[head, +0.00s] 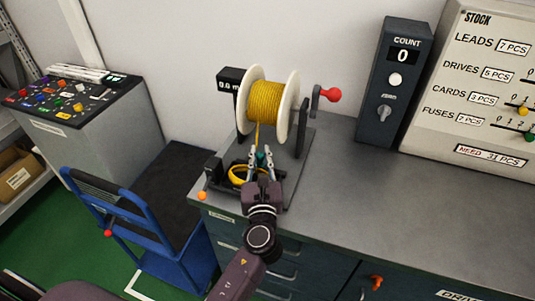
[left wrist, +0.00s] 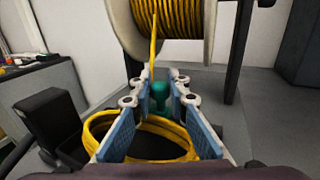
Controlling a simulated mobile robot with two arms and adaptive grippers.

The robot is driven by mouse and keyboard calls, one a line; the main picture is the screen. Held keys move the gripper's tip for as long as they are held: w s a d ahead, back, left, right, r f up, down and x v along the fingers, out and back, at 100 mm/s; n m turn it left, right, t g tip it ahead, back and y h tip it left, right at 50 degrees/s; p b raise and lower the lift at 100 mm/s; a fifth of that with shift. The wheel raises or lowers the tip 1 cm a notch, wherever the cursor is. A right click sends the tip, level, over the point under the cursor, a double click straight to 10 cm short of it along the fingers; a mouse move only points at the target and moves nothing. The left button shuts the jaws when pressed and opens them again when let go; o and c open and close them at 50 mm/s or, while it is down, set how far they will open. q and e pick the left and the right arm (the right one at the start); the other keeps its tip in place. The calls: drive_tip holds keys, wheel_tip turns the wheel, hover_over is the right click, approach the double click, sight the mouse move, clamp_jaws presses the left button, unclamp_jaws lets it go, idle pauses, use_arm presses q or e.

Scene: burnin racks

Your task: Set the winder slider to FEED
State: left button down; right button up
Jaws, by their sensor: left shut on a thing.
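The winder stands on the grey bench, with a spool of yellow cable (head: 266,102) between two white flanges and a red-knobbed crank (head: 331,95) at its right. A green knob, likely the slider's (head: 262,158), shows low in front of the spool. My left gripper (head: 261,160) is at that knob; in the left wrist view its fingers (left wrist: 160,100) are on both sides of the green knob (left wrist: 160,92). It is shut on the knob. Slider markings are not readable. A yellow coil (left wrist: 140,138) lies just below the fingers. My right gripper is not in view.
A small black display (head: 230,83) is left of the spool. A COUNT box (head: 404,85) reading 0 and a STOCK board (head: 470,90) stand at the right. A blue cart (head: 140,225) is left of the bench. The bench is clear right of the winder.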

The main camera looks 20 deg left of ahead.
use_arm(q)
drive_tip(key=shift+a+r, duration=0.15)
drive_tip(key=shift+a, duration=0.7)
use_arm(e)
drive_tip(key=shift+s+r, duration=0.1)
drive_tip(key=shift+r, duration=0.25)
use_arm(q)
drive_tip(key=c, duration=2.1)
unclamp_jaws()
drive_tip(key=shift+o, duration=1.3)
drive_tip(key=shift+a, duration=0.1)
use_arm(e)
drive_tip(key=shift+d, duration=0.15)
use_arm(q)
drive_tip(key=shift+s+d, duration=0.1)
drive_tip(key=shift+d, duration=0.1)
drive_tip(key=shift+s+d+f, duration=0.15)
drive_tip(key=shift+s+f, duration=0.05)
drive_tip(key=shift+s, duration=0.15)
drive_tip(key=v, duration=1.1)
drive_tip(key=shift+r, duration=0.1)
